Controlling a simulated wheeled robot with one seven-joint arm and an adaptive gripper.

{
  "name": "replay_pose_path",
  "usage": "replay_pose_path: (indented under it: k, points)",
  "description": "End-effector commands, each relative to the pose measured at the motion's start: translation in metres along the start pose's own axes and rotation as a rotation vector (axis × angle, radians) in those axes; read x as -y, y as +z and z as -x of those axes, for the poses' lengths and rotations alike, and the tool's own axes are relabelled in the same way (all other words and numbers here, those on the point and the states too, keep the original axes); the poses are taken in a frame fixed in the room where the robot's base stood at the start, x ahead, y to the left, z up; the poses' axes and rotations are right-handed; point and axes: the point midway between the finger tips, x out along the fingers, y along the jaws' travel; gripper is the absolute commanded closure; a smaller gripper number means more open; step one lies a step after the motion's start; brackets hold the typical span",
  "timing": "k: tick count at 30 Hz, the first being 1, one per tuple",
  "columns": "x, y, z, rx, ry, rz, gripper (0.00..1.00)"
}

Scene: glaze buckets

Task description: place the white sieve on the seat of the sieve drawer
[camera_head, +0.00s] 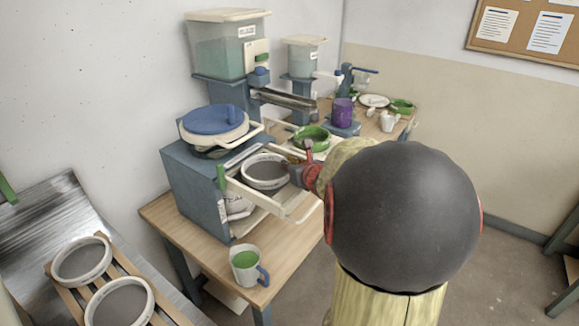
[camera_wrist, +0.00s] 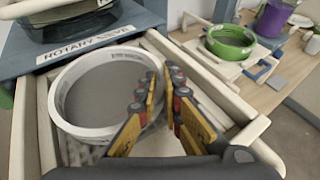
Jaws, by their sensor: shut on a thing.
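The white sieve (camera_head: 262,185), a white ring with grey mesh, is over the pulled-out sieve drawer (camera_head: 265,203), within its cream frame. In the wrist view the sieve (camera_wrist: 88,130) looks about level. My gripper (camera_head: 300,174) is at the sieve's right side. In the wrist view my gripper's fingers (camera_wrist: 164,85) are shut on the sieve's right rim. The drawer frame (camera_wrist: 48,130) shows around the sieve there. The seat under the sieve is hidden, and I cannot tell whether the sieve touches it.
The blue cabinet (camera_head: 190,185) carries a blue-lidded pot (camera_head: 213,122). A mug with green glaze (camera_head: 245,266) stands at the table's front. Two more sieves (camera_head: 82,260) (camera_head: 120,303) lie on a wooden rack at lower left.

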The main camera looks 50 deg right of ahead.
Motion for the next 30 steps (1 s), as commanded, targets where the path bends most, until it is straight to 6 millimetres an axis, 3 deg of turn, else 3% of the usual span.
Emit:
replay_pose_path:
  k: [8, 9, 18, 30]
  points:
    - [0.0001, -0.002, -0.0011, 0.001, 0.0, 0.0, 1.0]
    - [0.0001, -0.0028, -0.0012, 0.0, 0.0, -0.001, 0.92]
    - [-0.0001, -0.0024, -0.0009, -0.001, 0.0, -0.001, 0.75]
    - [-0.0002, 0.0002, 0.0005, -0.003, 0.0, -0.001, 0.74]
